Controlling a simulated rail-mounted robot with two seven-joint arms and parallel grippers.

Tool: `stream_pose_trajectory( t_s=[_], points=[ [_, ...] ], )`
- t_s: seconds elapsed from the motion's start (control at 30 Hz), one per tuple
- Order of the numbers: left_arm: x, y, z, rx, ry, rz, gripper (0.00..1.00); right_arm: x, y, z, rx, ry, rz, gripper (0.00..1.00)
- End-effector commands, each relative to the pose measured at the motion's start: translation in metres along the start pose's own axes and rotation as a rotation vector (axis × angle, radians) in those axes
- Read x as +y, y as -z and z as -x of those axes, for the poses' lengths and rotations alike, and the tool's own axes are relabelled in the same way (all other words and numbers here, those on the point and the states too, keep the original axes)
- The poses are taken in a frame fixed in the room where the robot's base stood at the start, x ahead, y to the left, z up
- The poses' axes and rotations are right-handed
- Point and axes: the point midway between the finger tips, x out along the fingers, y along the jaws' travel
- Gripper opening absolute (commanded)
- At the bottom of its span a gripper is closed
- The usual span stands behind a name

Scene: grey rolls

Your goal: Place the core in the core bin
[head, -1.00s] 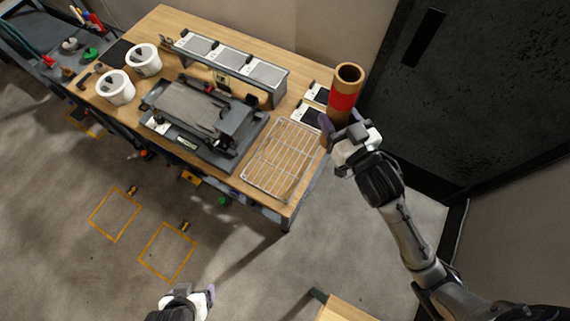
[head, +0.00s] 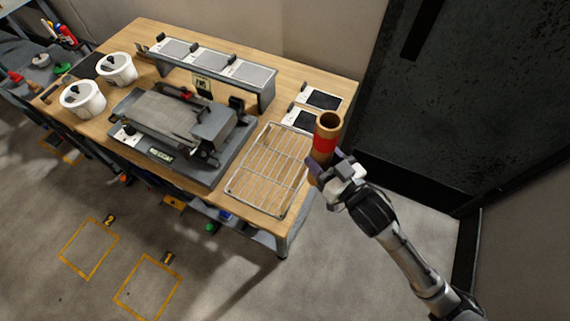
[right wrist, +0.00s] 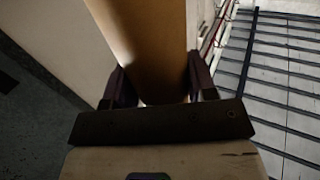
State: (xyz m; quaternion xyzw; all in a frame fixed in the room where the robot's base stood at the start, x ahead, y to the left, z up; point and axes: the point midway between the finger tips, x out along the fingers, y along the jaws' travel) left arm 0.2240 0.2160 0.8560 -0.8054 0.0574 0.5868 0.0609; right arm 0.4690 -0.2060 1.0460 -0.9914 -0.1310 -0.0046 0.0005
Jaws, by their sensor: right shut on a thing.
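The core is a brown, hollow cardboard tube with a red band (head: 326,143), held close to upright at the right end of the table in the head view. My right gripper (head: 322,172) is shut on its lower part. In the right wrist view the core (right wrist: 150,45) stands between the two fingers of my right gripper (right wrist: 158,88), one on each side. My left gripper is not in the head view now. I cannot make out a bin that is clearly the core bin.
A wire rack (head: 268,172) lies on the wooden table (head: 318,75) just left of the core. A grey machine (head: 180,130), two white tubs (head: 84,100) and a shelf with several grey panels (head: 210,62) stand further left. Yellow floor squares (head: 148,290) lie in front. A dark door (head: 470,110) is at right.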

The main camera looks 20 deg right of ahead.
Motion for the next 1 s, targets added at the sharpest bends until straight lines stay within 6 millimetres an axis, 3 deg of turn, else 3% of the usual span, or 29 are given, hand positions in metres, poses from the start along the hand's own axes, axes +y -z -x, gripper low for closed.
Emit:
stream_pose_trajectory(
  t_s=[0.2, 0.4, 0.73, 1.0],
  points=[
    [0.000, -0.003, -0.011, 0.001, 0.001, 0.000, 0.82, -0.020, -0.029, -0.042, 0.001, 0.001, -0.001, 0.23],
    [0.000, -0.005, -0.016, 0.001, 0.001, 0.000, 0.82, -0.032, -0.045, -0.067, 0.001, 0.000, 0.000, 0.23],
    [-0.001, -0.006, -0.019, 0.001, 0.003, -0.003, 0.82, -0.036, -0.056, -0.076, -0.001, 0.000, 0.001, 0.23],
    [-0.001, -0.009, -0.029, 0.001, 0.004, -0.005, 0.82, -0.036, -0.089, -0.075, -0.003, 0.000, 0.001, 0.23]
  ],
)
